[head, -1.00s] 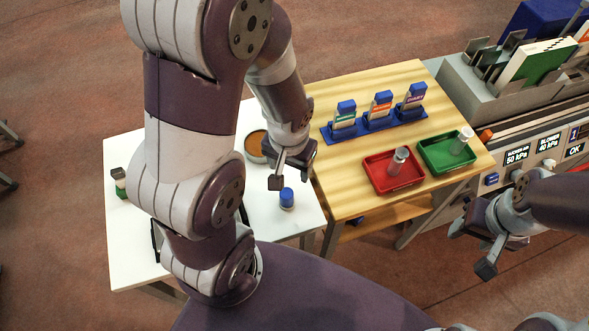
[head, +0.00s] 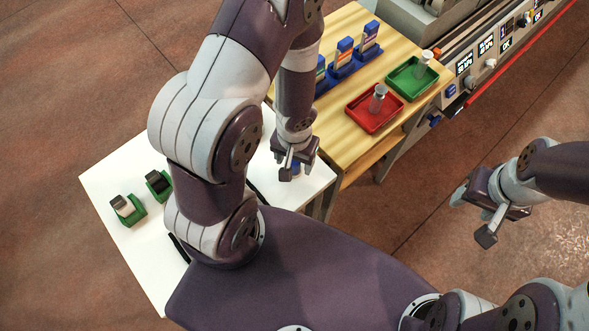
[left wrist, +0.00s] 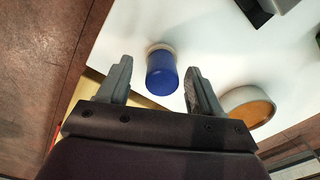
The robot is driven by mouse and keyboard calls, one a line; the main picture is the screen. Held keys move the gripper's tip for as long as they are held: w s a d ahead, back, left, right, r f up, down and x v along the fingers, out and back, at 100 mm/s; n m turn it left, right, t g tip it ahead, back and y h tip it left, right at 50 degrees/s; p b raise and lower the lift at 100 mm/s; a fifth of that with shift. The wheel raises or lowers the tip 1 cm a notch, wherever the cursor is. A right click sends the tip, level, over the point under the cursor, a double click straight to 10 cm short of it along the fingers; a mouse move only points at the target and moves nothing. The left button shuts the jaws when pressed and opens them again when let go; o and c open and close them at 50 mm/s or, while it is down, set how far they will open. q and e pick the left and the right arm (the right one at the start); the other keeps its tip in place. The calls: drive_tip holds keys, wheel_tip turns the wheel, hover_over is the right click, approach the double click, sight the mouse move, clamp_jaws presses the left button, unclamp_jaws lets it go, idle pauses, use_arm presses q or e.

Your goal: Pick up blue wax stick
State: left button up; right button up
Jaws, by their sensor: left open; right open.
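The blue wax stick (left wrist: 162,76) is a short blue cylinder with a pale end, on the white table (left wrist: 210,35). In the left wrist view it shows between the two fingers of my left gripper (left wrist: 157,84), with space at either side. The left gripper is open and empty. My right gripper (head: 474,215) is open and empty over the floor, far to the right.
An orange-filled round dish (left wrist: 247,107) lies right of the stick in the wrist view. Two green-based blocks (head: 128,210) (head: 158,184) stand at the table's left. The wooden table (head: 340,115) bears a red tray (head: 367,121), a green tray (head: 402,88) and a blue rack (head: 342,68).

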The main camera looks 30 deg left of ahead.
use_arm(q)
drive_tip(key=shift+s+a+f, duration=0.1)
drive_tip(key=shift+a+f, duration=0.05)
drive_tip(key=shift+c, duration=0.3)
drive_tip(key=c, duration=1.1)
drive_tip(key=shift+o, duration=0.2)
drive_tip(key=shift+r+p, duration=0.5)
drive_tip(key=shift+p, duration=0.05)
drive_tip(key=r+p, duration=0.4)
drive_tip(key=r, duration=0.1)
drive_tip(key=shift+w+d, duration=0.2)
drive_tip(key=shift+w, duration=0.2)
drive_tip(key=w+d+r+p, duration=0.1)
drive_tip(key=w+r+p, duration=0.1)
drive_tip(key=w+p, duration=0.3)
drive_tip(key=w+d+r+p, duration=0.1)
drive_tip(key=w+r+p, duration=0.2)
drive_tip(key=p, duration=1.1)
drive_tip(key=w, duration=0.2)
drive_tip(key=shift+w+d, duration=0.3)
drive_tip(key=shift+d, duration=0.1)
drive_tip(key=o, duration=0.5)
drive_tip(key=c, duration=0.4)
